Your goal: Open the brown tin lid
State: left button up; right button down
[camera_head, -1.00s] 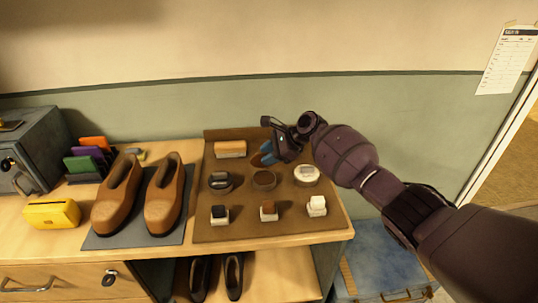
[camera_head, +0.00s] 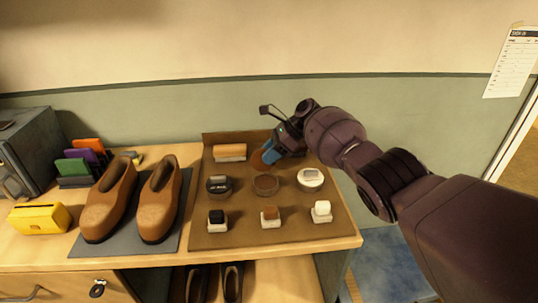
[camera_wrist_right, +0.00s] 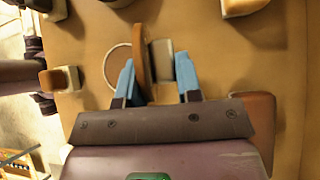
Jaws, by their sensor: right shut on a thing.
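The brown tin (camera_head: 265,184) stands in the middle of the tin row on the brown mat, between a black tin (camera_head: 217,184) and a white-topped tin (camera_head: 311,179). Its round top and pale rim show in the right wrist view (camera_wrist_right: 113,70). My right gripper (camera_head: 271,156) is behind and above it, blue fingers pointing down-left. It is shut on a brown disc, apparently the lid (camera_head: 258,161), tilted on edge and apart from the tin. The lid shows nearly edge-on between the fingers (camera_wrist_right: 139,52), with a grey piece beside it that I cannot identify. My left gripper is out of view.
A brush (camera_head: 230,152) lies at the mat's back left. Black, brown and white daubers stand in the front row; the brown one (camera_head: 270,216) is before the tin. Brown shoes (camera_head: 157,200) and a yellow box (camera_head: 40,217) are left.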

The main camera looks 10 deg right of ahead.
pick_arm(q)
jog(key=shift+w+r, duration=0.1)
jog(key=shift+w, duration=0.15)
pick_arm(e)
jog(key=shift+w+d, duration=0.1)
jog(key=c, duration=1)
grip_release()
jog(key=shift+c, duration=0.2)
jog(key=shift+o, duration=0.6)
jog(key=shift+w+f, duration=0.1)
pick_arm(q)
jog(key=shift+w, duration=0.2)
pick_arm(e)
jog(key=shift+d+r, duration=0.15)
jog(key=shift+r, duration=0.1)
pick_arm(q)
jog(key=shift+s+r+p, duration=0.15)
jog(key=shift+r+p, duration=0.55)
jog(key=shift+p, duration=0.1)
pick_arm(e)
jog(key=v, duration=1)
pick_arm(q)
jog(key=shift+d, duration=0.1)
pick_arm(e)
jog(key=shift+d+r, duration=0.1)
jog(key=shift+d, duration=0.1)
